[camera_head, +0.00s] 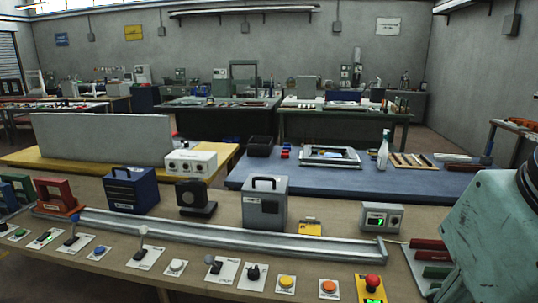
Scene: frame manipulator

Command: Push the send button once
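Several push buttons sit on small label plates along the front of the near bench. They include a green one (20,232), a blue one (99,250), a white one (177,265), a yellow one (286,282) and an orange one (328,287). A red mushroom button (373,281) stands on a yellow box at the right end of the row. The labels are too small to read, so I cannot tell which is the send button. My gripper is not in view; a pale green part of my arm fills the right edge.
A metal rail (225,235) runs behind the row. Behind it are a blue case (132,190), a grey case (264,204) and a box with a green display (378,219). Red and green blocks (430,257) lie at right.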

